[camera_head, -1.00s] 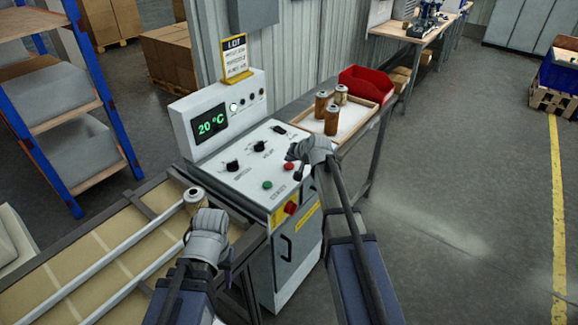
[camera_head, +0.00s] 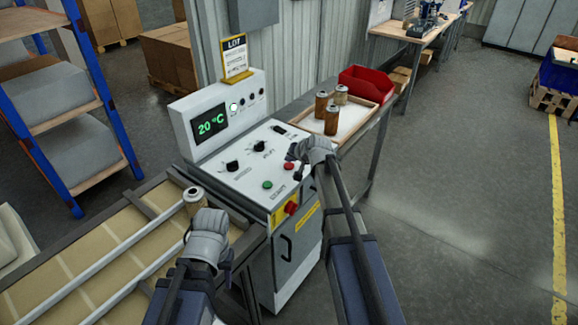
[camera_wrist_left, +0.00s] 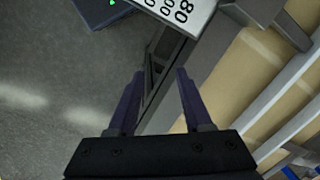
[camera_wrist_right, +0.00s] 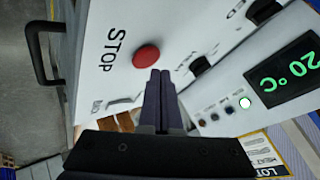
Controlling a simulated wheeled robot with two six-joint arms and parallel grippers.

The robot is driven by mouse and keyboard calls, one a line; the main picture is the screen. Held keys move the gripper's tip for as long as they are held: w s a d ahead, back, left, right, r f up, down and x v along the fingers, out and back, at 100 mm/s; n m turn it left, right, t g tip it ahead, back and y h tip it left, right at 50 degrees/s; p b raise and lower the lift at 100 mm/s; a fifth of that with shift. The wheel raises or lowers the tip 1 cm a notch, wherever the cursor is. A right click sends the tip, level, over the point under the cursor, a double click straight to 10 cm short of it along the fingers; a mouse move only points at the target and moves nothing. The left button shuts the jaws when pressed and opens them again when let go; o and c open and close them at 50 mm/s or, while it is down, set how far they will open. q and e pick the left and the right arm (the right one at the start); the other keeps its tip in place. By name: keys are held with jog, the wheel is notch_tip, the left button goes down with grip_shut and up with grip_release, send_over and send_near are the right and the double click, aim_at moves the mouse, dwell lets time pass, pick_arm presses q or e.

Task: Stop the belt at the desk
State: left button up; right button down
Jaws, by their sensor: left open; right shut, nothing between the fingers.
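The control desk (camera_head: 235,175) carries a red button (camera_head: 289,166), a green button (camera_head: 267,184) and dark dials on its sloped top. In the right wrist view the red button (camera_wrist_right: 146,56) sits beside the word STOP. My right gripper (camera_head: 299,172) is shut and empty, its fingertips (camera_wrist_right: 160,74) close beside the red button; I cannot tell whether they touch the panel. My left gripper (camera_head: 190,235) is over the belt's near edge, by the desk's left side. It is open and empty in the left wrist view (camera_wrist_left: 158,74). The belt (camera_head: 95,240) runs at lower left.
A cartridge (camera_head: 195,200) stands on the belt near the desk. A red knob (camera_head: 291,207) is on the desk's front. A tray (camera_head: 355,118) with several cartridges and a red bin (camera_head: 365,84) are behind. A LOT sign (camera_head: 235,57) stands on the display housing. Open floor lies right.

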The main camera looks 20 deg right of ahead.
aim_at(289, 167)
jog(key=shift+f+b, duration=0.35)
jog(key=shift+f, duration=0.05)
jog(key=shift+f+b, duration=0.4)
jog(key=shift+b, duration=0.05)
dwell(0.6)
jog(key=shift+s+d+f+b, duration=0.15)
jog(key=shift+s+f+b, duration=0.05)
jog(key=shift+b, duration=0.15)
dwell(0.4)
jog(key=shift+r, duration=0.1)
jog(key=shift+w+a+r+p, duration=0.25)
jog(key=shift+w+r+p, duration=0.2)
jog(key=shift+p, duration=0.4)
jog(key=shift+s+r, duration=0.1)
jog(key=shift+r, duration=0.15)
notch_tip(289, 167, up, 5)
jog(key=p, duration=0.5)
jog(key=shift+r, duration=0.15)
